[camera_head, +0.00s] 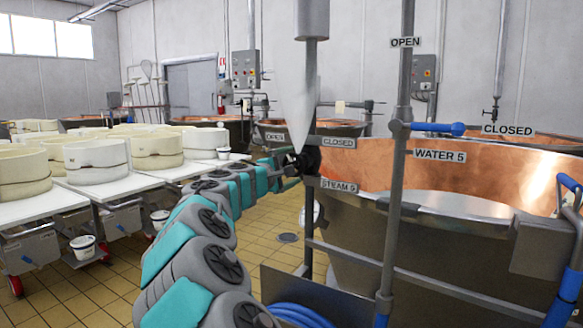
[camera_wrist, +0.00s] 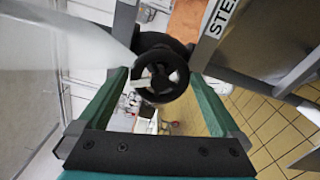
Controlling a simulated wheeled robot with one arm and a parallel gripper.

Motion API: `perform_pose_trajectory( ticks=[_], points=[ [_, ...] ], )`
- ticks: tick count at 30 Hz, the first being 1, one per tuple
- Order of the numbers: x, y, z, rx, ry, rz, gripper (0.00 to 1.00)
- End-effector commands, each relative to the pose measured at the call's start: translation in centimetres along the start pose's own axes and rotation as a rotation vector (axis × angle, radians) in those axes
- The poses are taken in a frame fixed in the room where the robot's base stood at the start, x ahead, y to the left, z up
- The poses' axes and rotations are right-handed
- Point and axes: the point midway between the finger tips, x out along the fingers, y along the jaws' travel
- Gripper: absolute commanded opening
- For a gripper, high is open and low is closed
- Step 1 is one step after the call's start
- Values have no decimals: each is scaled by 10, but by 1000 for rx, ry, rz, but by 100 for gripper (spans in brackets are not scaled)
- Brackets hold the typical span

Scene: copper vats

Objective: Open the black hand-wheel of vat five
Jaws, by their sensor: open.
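The black hand-wheel (camera_head: 306,160) sits on the grey steam pipe of vat five (camera_head: 450,178), between a CLOSED label (camera_head: 338,142) and the STEAM 5 label (camera_head: 338,186). In the wrist view the hand-wheel (camera_wrist: 160,68) faces me as a ring with spokes and a dark centre. My gripper (camera_head: 287,172) has come up to it from the left in the head view. In the wrist view my gripper (camera_wrist: 157,82) is open, with one green finger on each side of the wheel. I cannot tell whether the fingers touch the rim.
The WATER 5 pipe (camera_head: 401,180) with a blue lever (camera_head: 437,128) stands right of the wheel. A pale cone (camera_head: 298,95) hangs above it. White tables (camera_head: 90,183) with round cheese moulds (camera_head: 95,160) stand left. Tiled floor (camera_head: 260,235) is free between.

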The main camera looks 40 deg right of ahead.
Motion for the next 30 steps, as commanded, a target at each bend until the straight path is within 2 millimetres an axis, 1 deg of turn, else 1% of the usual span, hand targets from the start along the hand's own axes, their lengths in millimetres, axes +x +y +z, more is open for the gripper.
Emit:
perform_pose_trajectory(
  ticks=[9, 13, 18, 30],
  points=[
    [-50, -1, 0, 0, 1, 1, 100],
    [-66, 0, -1, 1, 1, 2, 100],
    [-73, 0, 0, 1, 0, 0, 100],
    [-73, 0, 0, 0, 0, 0, 100]
  ],
)
